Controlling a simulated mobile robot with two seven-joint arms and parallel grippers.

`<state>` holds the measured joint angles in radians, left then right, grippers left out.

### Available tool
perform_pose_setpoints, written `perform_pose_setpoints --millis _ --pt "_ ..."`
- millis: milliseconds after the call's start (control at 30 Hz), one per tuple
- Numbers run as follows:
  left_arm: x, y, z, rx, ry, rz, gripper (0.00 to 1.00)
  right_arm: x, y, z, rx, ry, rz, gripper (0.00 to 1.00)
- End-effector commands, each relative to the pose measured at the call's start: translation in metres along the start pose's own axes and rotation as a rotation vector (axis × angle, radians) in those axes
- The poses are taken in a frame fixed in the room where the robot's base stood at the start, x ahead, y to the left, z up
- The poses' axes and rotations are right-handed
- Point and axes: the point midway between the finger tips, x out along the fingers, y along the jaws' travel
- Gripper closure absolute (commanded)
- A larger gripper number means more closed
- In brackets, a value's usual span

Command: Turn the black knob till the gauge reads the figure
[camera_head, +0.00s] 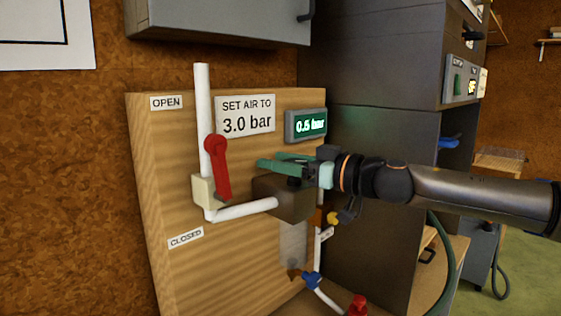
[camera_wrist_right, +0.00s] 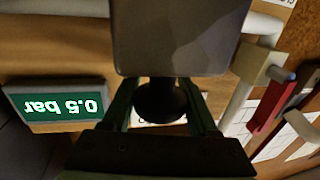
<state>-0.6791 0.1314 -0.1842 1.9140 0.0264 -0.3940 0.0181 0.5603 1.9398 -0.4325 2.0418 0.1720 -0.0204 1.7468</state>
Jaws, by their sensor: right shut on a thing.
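The sign (camera_head: 246,116) on the wooden panel reads "SET AIR TO 3.0 bar". The gauge (camera_head: 306,125) to its right shows 0.5 bar in lit figures; it also shows upside down in the right wrist view (camera_wrist_right: 60,106). The black knob (camera_wrist_right: 162,103) is on the dark regulator box (camera_head: 284,198), below the gauge. My right gripper (camera_head: 278,163) reaches in from the right and is shut on the knob, with one green finger on each side of it in the wrist view. My left gripper is not in view.
A red lever (camera_head: 217,165) on a cream valve stands left of the box, between the OPEN (camera_head: 166,102) and CLOSED (camera_head: 186,238) labels. White pipes join the valve. A grey cabinet (camera_head: 225,25) hangs above. Blue and red fittings sit below.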

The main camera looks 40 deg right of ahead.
Motion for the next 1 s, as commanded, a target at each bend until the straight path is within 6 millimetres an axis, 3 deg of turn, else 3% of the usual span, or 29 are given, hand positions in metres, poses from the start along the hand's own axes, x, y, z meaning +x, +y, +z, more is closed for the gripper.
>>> perform_pose_setpoints --millis 67,367,667,1000 --pt "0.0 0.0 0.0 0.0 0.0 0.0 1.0 0.0 0.0 0.0 0.0 0.0 -0.001 0.62" --pt "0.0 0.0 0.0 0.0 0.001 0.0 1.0 0.0 -0.001 0.0 0.0 0.0 -0.001 0.96" --pt "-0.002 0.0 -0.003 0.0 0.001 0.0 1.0 0.0 0.0 -0.001 0.0 -0.001 0.035 0.96" --pt "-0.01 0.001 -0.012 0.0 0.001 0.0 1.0 -0.001 0.005 -0.001 0.005 -0.002 0.222 0.96"
